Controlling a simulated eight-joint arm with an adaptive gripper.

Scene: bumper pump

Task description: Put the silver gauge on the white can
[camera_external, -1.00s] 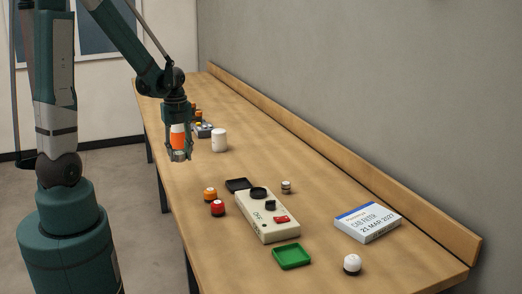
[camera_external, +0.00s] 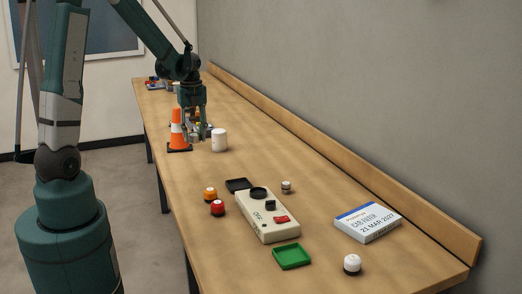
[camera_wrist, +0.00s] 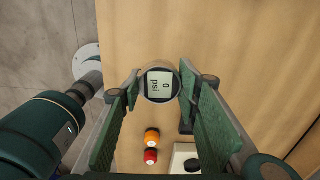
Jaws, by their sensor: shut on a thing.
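In the outside view my gripper (camera_external: 197,135) hangs just left of the white can (camera_external: 219,140) and holds the gauge (camera_external: 194,136) there, small and partly hidden by the fingers. The white can stands upright on the table with nothing on its top. I cannot make out the can in the wrist view.
An orange and white cone (camera_external: 176,131) stands just left of my gripper. Nearer lie a beige control box (camera_external: 264,218), orange (camera_external: 210,194) and red (camera_external: 217,208) buttons, a green tray (camera_external: 292,256) and a filter box (camera_external: 368,223). Table right of the can is clear.

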